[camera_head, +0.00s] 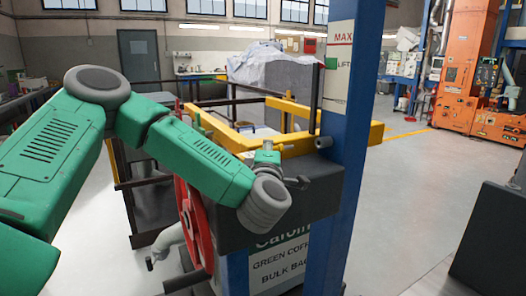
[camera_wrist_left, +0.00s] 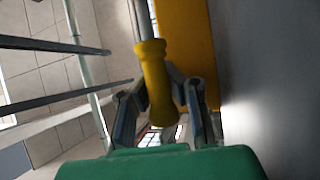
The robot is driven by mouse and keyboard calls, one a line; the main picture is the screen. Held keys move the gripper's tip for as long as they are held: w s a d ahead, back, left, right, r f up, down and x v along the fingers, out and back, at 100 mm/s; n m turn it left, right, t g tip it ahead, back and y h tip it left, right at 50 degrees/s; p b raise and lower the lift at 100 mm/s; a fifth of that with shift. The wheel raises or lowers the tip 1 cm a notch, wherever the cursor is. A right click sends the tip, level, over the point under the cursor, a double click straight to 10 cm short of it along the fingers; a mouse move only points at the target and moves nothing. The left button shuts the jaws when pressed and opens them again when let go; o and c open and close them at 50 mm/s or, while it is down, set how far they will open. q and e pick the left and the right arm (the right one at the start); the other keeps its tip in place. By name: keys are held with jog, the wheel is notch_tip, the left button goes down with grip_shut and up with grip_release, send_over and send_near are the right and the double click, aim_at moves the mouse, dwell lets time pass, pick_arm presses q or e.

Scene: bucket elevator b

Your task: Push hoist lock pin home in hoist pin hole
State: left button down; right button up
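The hoist lock pin shows in the left wrist view as a yellow waisted handle (camera_wrist_left: 156,85) in line with a thin steel rod. My left gripper (camera_wrist_left: 160,88) has a finger on each side of this handle, and both fingers appear to touch it. The hoist pin hole cannot be made out in either view. In the head view my green left arm comes in from the left and its grey wrist lies by the dark housing beside the blue post. The fingers and the pin cannot be made out clearly there. My right gripper is not in view.
A blue post (camera_head: 345,150) stands just right of my left wrist. Yellow beams (camera_head: 300,142) run behind the wrist, and a red part (camera_head: 196,225) stands below the forearm. Dark rails (camera_head: 120,190) are to the left. The floor on the right is open, with an orange machine (camera_head: 466,60) further back.

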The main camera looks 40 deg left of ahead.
aim_at(290, 147)
pick_arm(q)
jog(key=w+d, duration=0.3)
jog(key=w, duration=0.1)
jog(key=shift+d+f, duration=0.1)
jog(key=shift+d, duration=0.2)
jog(key=shift+w+b, duration=0.15)
jog(key=shift+b, duration=0.15)
jog(key=shift+w+a, duration=0.1)
jog(key=shift+w, duration=0.1)
jog(key=shift+w+a, duration=0.15)
jog(key=shift+a, duration=0.3)
jog(key=shift+w+d, duration=0.1)
jog(key=shift+d, duration=0.45)
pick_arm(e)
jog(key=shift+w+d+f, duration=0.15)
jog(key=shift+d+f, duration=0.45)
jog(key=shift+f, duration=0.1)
pick_arm(q)
jog(key=shift+a, duration=0.5)
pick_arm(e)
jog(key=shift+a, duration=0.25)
pick_arm(q)
jog(key=shift+d+r, duration=0.2)
jog(key=shift+d, duration=0.05)
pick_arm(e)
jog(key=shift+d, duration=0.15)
pick_arm(q)
jog(key=shift+d, duration=0.1)
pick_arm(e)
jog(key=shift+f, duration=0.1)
